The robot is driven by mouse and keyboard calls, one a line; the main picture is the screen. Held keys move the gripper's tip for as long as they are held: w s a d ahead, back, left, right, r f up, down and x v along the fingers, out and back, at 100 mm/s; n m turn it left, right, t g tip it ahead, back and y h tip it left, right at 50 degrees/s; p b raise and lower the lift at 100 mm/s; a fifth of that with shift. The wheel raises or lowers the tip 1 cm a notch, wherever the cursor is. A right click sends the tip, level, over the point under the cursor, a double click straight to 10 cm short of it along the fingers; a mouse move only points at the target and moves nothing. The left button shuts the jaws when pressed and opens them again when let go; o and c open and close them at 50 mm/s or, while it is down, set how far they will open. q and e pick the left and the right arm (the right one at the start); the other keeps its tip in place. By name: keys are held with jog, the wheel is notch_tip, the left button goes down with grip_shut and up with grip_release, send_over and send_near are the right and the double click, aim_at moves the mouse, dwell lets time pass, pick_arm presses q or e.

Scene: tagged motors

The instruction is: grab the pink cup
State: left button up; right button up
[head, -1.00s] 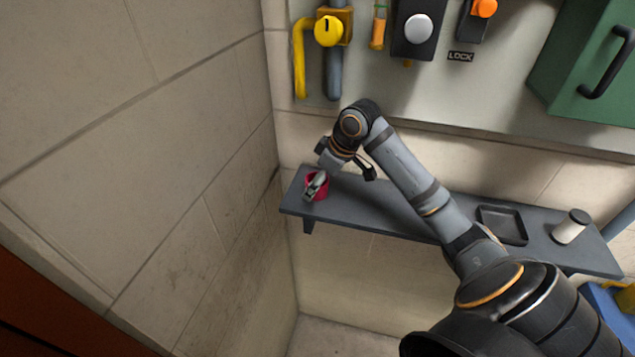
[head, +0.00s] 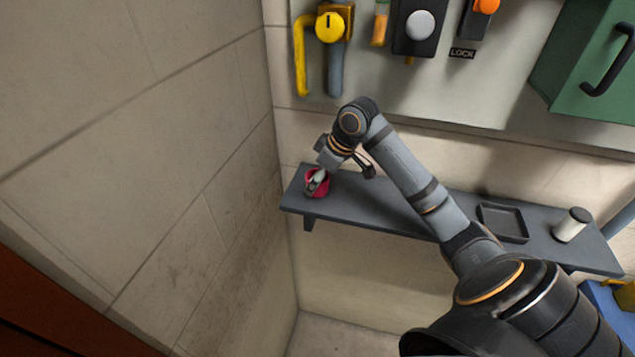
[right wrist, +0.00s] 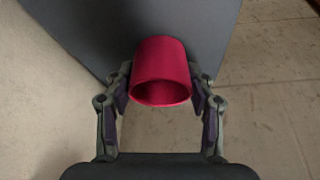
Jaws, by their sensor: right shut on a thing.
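The pink cup (head: 325,190) is at the left end of the grey shelf (head: 375,213), close to the corner of the walls. My right gripper (head: 318,181) reaches it from above in the head view and hides part of it. In the right wrist view the cup (right wrist: 161,75) sits between the two fingers of my right gripper (right wrist: 160,97), with one finger against each side. The gripper is shut on the cup. I cannot tell whether the cup's base still touches the shelf. My left gripper is not in view.
A shallow dark tray (head: 503,222) and a white cylinder with a dark lid (head: 571,225) stand on the shelf's right part. A panel with a yellow valve (head: 331,27), a silver knob (head: 420,24) and a green box (head: 590,65) is above. The left wall is close to the cup.

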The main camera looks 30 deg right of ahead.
jog(key=shift+r+b, duration=0.25)
jog(key=shift+b, duration=0.1)
jog(key=r+b, duration=0.2)
jog(key=r, duration=0.1)
jog(key=shift+s, duration=0.35)
jog(key=s+a+r+b, duration=0.2)
jog(key=s+r+b, duration=0.4)
jog(key=s, duration=0.6)
notch_tip(320, 180, up, 3)
jog(key=shift+s+a+f, duration=0.1)
jog(key=shift+s+a, duration=0.15)
jog(key=shift+a, duration=0.15)
jog(key=shift+s+a+r, duration=0.1)
jog(key=shift+s+r, duration=0.1)
jog(key=shift+s, duration=0.05)
jog(key=shift+f+b, duration=0.1)
jog(key=shift+b, duration=0.2)
